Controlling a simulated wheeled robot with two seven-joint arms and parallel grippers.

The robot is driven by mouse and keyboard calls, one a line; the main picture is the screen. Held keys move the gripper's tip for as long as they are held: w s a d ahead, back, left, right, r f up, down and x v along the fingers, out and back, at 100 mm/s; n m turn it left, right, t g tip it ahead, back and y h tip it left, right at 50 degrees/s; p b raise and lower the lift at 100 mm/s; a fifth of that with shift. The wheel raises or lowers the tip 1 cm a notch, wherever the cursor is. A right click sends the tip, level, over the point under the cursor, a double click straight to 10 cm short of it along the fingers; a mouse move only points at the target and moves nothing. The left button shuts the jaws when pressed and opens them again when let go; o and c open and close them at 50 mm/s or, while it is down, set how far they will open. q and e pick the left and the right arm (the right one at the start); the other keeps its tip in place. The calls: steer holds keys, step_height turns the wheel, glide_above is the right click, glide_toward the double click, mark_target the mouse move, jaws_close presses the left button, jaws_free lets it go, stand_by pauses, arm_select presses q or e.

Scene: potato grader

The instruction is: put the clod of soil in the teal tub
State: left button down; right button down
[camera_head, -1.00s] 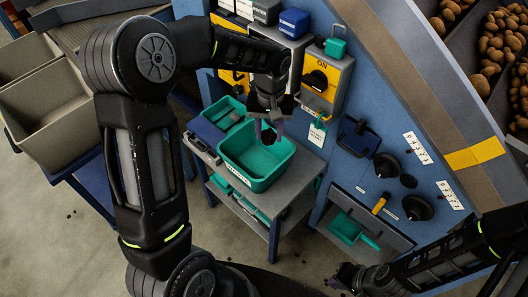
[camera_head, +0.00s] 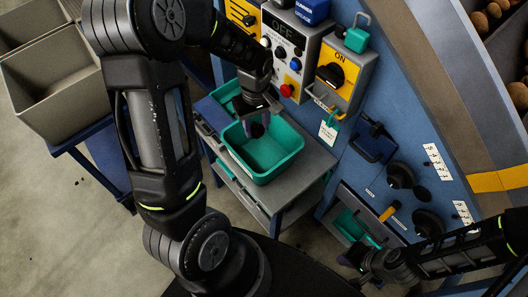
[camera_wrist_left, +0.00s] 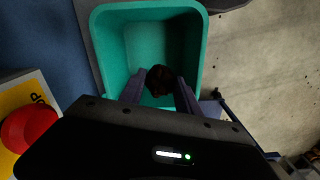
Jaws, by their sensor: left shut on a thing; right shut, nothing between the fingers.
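The teal tub (camera_head: 274,170) stands on a small grey-topped trolley in the head view, and its open inside shows in the left wrist view (camera_wrist_left: 197,22). My left gripper (camera_head: 258,128) points down over the tub, shut on the dark brown clod of soil (camera_wrist_left: 159,80). In the head view the clod (camera_head: 257,130) shows as a dark lump between the fingertips, over the tub opening. I cannot tell exactly how high it is above the tub floor. My right gripper (camera_head: 350,260) is at the lower right, shut and empty, away from the tub.
The trolley top (camera_head: 310,170) has bare room right of the tub. Behind it the blue machine panel carries a yellow switch box (camera_head: 340,72) and a red button (camera_head: 287,90). Grey bins (camera_head: 50,95) stand at the left. A teal scoop (camera_head: 355,228) lies in a low tray.

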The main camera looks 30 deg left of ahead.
arm_select(q)
steer(key=shift+f+b, duration=1.35)
steer(key=shift+f, duration=0.9)
steer(key=c, duration=0.8)
jaws_free()
step_height(320, 180, up, 8)
steer(key=shift+f, duration=0.1)
